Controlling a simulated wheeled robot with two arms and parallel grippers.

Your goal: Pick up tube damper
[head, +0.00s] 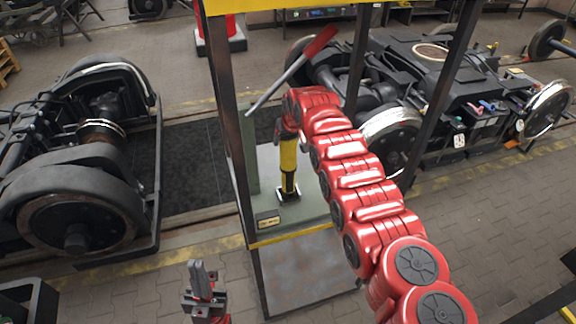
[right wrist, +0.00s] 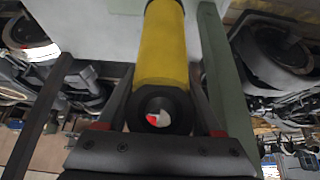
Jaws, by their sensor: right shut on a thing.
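The tube damper (head: 288,160) is a yellow cylinder with black ends. It stands upright on the pale plate of a stand in the middle of the head view. In the right wrist view the damper (right wrist: 163,45) lies between my fingers, its black end with a round hole facing the camera. My right gripper (right wrist: 163,100) is shut on the damper near its upper end; in the head view my wrist partly hides this. My left gripper (head: 202,282) is at the bottom of the head view, fingers up and close together, empty and away from the damper.
The stand's frame has dark posts (head: 229,140) and a yellow top edge (head: 290,6) around the damper. A lever with a red handle (head: 320,42) slants above it. Bogies stand at left (head: 80,200) and right (head: 400,75). The paved floor at lower right is clear.

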